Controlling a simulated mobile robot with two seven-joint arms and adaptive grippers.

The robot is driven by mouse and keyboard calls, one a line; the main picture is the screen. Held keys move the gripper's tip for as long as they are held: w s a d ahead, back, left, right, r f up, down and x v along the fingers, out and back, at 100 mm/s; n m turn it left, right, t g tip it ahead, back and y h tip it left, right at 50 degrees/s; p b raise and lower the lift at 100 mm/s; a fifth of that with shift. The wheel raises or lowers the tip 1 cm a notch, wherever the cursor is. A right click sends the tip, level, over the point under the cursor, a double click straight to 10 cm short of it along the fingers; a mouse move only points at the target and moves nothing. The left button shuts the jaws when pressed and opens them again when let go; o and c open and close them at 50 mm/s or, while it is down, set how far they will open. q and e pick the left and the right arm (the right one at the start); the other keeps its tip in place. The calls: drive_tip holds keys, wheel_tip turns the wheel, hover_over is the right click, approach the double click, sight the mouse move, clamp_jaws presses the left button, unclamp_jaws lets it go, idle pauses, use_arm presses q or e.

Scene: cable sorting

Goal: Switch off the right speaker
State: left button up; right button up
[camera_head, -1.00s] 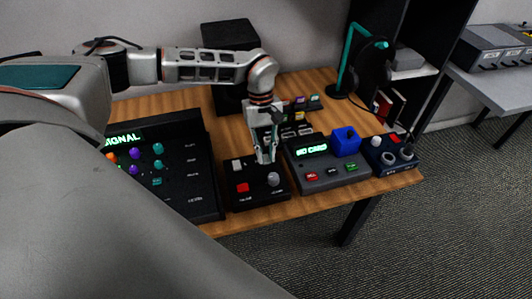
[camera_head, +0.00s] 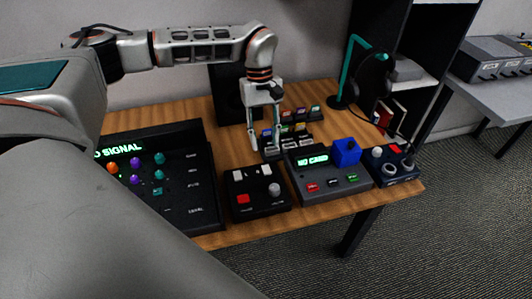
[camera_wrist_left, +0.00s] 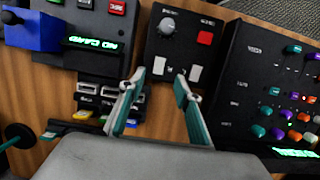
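A small black control box (camera_head: 257,205) sits near the table's front edge. It has a red button (camera_head: 243,199), a grey knob (camera_head: 274,189) and two white switches (camera_head: 266,170) along its back edge. In the left wrist view the box (camera_wrist_left: 180,48) appears upside down, its switches (camera_wrist_left: 195,72) close to my fingertips. My left gripper (camera_head: 266,143) is open and empty, above and behind the box's back edge. A tall black box (camera_head: 228,95), possibly a speaker, stands at the back, partly hidden by my arm. Its labels are unreadable. My right gripper is out of view.
A mixer panel (camera_head: 185,200) with coloured knobs stands left. A card device (camera_head: 330,182) with a blue block (camera_head: 346,152) stands right, and a navy box (camera_head: 392,168) beyond it. Card holders (camera_head: 290,148) lie behind. A headphone stand (camera_head: 350,75) is at the back right.

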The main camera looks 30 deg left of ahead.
use_arm(q)
drive_tip(key=shift+v, duration=1.5)
